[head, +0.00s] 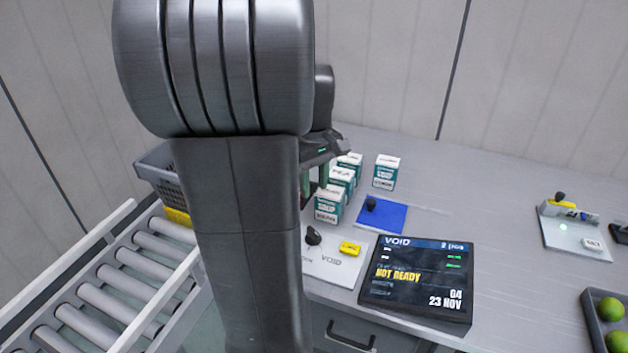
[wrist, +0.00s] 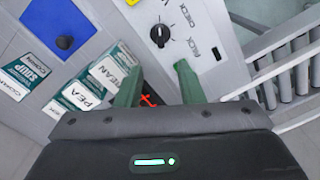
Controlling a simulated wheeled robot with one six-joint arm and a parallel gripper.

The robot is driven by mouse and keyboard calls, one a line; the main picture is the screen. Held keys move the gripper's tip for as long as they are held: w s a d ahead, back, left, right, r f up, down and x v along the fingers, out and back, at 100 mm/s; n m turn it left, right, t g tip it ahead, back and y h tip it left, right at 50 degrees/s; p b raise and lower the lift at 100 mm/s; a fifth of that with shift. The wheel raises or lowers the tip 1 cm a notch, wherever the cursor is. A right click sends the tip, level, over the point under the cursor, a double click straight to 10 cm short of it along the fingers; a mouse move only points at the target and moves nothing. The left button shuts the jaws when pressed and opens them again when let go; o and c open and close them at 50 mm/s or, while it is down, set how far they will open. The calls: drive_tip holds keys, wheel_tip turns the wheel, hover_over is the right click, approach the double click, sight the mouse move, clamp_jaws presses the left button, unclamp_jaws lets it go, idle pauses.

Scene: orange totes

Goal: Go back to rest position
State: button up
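My gripper (wrist: 158,82) shows in the wrist view with its two green fingers apart and no object held between them. In the head view my gripper (head: 314,180) is mostly hidden behind my arm, beside the row of teal-and-white boxes. The boxes read soup (wrist: 24,72), pea (wrist: 84,92) and bean (wrist: 112,70) in the wrist view, lying left of the fingers. In the head view the front box (head: 329,205) stands upright on the counter, and another box (head: 387,171) stands apart to its right.
A roller conveyor (head: 120,285) and grey basket (head: 155,165) are at left. A white panel (head: 335,265) with a black knob, a blue pad (head: 382,215) and a display (head: 418,280) reading "NOT READY" are on the counter. A tray with green fruit (head: 590,325) is at right.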

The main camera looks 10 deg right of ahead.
sight(314, 231)
idle(0.3)
wheel_tip(314, 231, down, 14)
drive_tip(key=shift+r+b, duration=0.1)
drive_tip(key=shift+b, duration=0.25)
idle(0.4)
